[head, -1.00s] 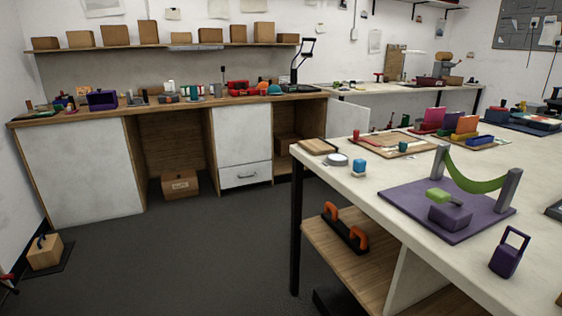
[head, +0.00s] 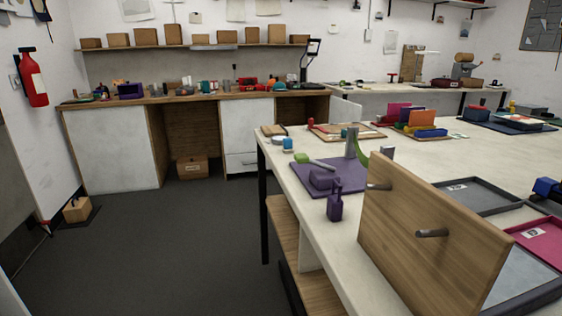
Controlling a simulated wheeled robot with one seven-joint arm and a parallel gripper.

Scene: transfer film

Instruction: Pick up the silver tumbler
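I cannot make out a silver tumbler in the head view. Many small items stand along the far wooden-topped bench (head: 215,97), too small to tell apart for certain. My gripper is not in view, so I cannot see whether it is open or shut.
The near white table (head: 292,183) fills the right side. It carries a wooden board with pegs (head: 405,265), a purple padlock-shaped block (head: 335,207), a purple mat (head: 300,172) and grey trays (head: 475,196). Open grey floor (head: 190,240) lies left of it. A fire extinguisher (head: 33,80) hangs at left.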

